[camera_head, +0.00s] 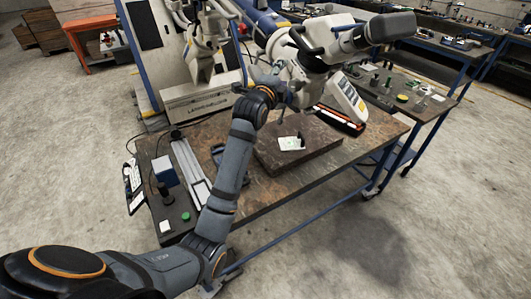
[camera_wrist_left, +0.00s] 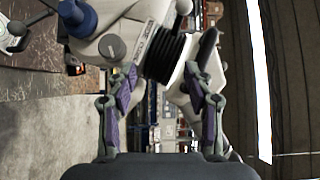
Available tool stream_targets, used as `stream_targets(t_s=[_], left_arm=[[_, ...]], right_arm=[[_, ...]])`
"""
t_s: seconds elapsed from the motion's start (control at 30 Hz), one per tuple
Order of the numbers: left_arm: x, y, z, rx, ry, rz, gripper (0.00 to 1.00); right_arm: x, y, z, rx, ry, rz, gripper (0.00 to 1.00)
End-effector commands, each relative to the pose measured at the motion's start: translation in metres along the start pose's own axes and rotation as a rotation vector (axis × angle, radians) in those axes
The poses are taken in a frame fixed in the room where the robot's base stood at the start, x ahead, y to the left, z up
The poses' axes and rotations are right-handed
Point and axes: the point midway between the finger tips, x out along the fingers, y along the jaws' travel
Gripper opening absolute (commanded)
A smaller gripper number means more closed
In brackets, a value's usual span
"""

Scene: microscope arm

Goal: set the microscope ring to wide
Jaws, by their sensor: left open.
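The white microscope head (camera_head: 315,68) hangs over the bench on its arm, with a dark eyepiece part (camera_head: 392,26) at its right. In the left wrist view a black ribbed ring (camera_wrist_left: 168,54) goes around the white microscope body (camera_wrist_left: 118,28). My left gripper (camera_wrist_left: 162,76) is open. Its two fingers stand one on each side of the ring's near end, with a gap between them. I cannot tell whether either fingertip touches it. In the head view my left wrist is close against the microscope, and the fingers are hard to make out. My right gripper is not in view.
The brown bench (camera_head: 255,200) carries a dark slab (camera_head: 310,160) with a small pale card (camera_head: 291,143) under the microscope. A white rail-like tool (camera_head: 190,170) and a blue-grey box (camera_head: 165,171) stand at the left. A second bench (camera_head: 425,105) with small parts is behind right.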

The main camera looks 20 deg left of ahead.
Motion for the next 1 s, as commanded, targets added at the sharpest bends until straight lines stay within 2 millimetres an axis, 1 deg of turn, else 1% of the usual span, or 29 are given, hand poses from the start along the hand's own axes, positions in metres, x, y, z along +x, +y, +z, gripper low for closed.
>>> stream_targets(t_s=[0.03,0.1,0.37,0.7,0.83,1.0], left_arm=[[-0.002,0.015,0.001,-0.023,-0.001,0.026,0.52],[-0.004,0.032,0.002,-0.058,-0.005,0.057,0.52],[-0.016,0.092,0.006,-0.188,-0.027,0.174,0.52],[-0.04,0.167,0.012,-0.356,-0.079,0.319,0.52],[-0.05,0.193,0.014,-0.414,-0.104,0.37,0.52],[-0.061,0.215,0.016,-0.466,-0.129,0.413,0.52]], right_arm=[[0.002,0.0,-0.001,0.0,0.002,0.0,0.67],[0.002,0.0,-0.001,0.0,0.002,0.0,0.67],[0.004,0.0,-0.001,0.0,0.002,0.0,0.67],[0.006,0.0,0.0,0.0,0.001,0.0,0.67],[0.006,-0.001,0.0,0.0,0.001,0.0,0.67],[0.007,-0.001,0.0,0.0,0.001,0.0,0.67]])
